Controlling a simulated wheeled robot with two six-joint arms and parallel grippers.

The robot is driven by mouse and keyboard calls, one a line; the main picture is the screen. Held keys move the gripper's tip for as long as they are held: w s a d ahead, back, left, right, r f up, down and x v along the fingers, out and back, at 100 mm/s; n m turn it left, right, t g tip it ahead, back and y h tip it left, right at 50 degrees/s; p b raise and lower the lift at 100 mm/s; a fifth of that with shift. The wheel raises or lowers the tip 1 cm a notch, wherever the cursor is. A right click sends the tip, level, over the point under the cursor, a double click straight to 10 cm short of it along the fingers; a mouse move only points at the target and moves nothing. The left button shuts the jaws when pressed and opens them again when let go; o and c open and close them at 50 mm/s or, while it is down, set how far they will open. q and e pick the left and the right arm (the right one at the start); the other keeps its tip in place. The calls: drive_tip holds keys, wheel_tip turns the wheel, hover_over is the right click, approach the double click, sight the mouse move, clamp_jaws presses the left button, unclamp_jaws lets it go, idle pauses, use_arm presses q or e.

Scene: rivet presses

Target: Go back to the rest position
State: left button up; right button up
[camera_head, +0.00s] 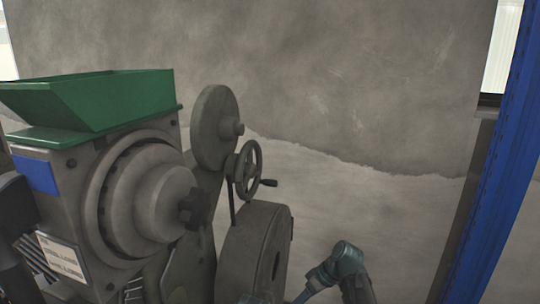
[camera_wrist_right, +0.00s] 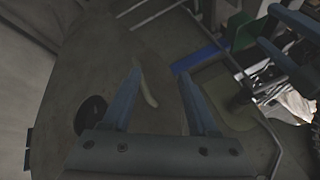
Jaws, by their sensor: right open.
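My right gripper (camera_wrist_right: 159,72) shows in the right wrist view with its two fingers spread apart. A pale, thin curved mark or piece (camera_wrist_right: 149,88) shows between the fingers; I cannot tell what it is or whether it touches them. Behind the fingers is a large brown-grey surface with a dark round opening (camera_wrist_right: 90,115). In the head view, part of my right arm (camera_head: 345,262) shows at the bottom, right of the machine; its gripper is not visible there. My left gripper is not in view.
A grey press machine fills the left, with a green hopper (camera_head: 110,98), a handwheel (camera_head: 248,170) and a large wheel (camera_head: 240,262) close to my right arm. A blue post (camera_head: 497,160) stands at the right.

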drive_tip(key=s+d+f+m+h, duration=0.4)
drive_tip(key=s+d+m+h, duration=0.35)
drive_tip(key=s, duration=0.55)
drive_tip(key=s+a+n, duration=0.2)
drive_tip(key=s+a, duration=0.3)
drive_tip(key=a, duration=0.5)
drive_tip(key=shift+r+n, duration=0.25)
drive_tip(key=shift+n, duration=0.1)
drive_tip(key=shift+a, duration=0.1)
